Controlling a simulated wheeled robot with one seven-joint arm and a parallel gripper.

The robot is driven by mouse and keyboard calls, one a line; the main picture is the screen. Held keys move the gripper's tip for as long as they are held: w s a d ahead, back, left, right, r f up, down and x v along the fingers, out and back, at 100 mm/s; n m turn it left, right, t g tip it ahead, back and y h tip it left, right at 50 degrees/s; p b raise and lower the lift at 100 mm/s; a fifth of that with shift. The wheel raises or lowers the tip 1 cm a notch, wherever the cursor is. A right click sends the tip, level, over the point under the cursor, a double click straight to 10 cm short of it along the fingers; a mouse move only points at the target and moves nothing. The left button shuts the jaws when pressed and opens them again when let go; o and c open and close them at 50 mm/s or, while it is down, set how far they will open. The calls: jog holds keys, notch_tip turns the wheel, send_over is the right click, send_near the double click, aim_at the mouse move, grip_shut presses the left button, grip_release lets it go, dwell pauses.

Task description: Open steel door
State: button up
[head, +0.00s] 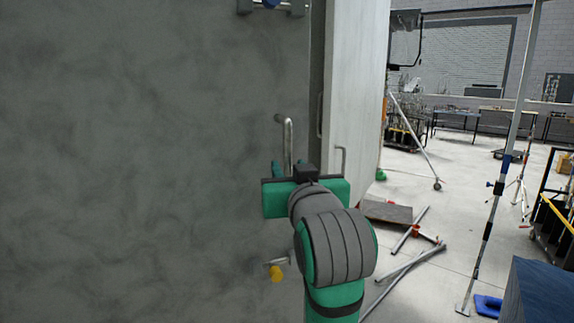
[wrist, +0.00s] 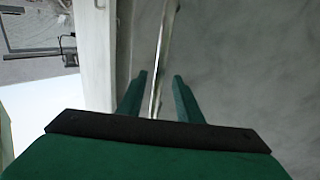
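The steel door (head: 150,160) is a large mottled grey panel filling the left of the head view; its grey surface (wrist: 240,60) also fills the right of the wrist view. Its upright metal bar handle (head: 289,142) is near the panel's right edge. In the wrist view the handle (wrist: 163,50) runs down between the two green fingers of my gripper (wrist: 160,77). The gripper is open, with a visible gap on each side of the bar. In the head view my gripper (head: 288,168) is at the handle's lower end, partly hidden by my wrist.
A pale panel (head: 352,90) with its own handle (head: 341,158) stands right of the door. Metal poles (head: 400,265) and a flat brown board (head: 386,212) lie on the floor to the right. A tall stand (head: 500,180) and a dark blue box (head: 542,292) are farther right.

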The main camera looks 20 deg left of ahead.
aim_at(288, 165)
jog(key=shift+x, duration=1.7)
jog(key=c, duration=0.8)
jog(key=shift+d, duration=0.1)
grip_shut()
jog(key=shift+w, duration=0.1)
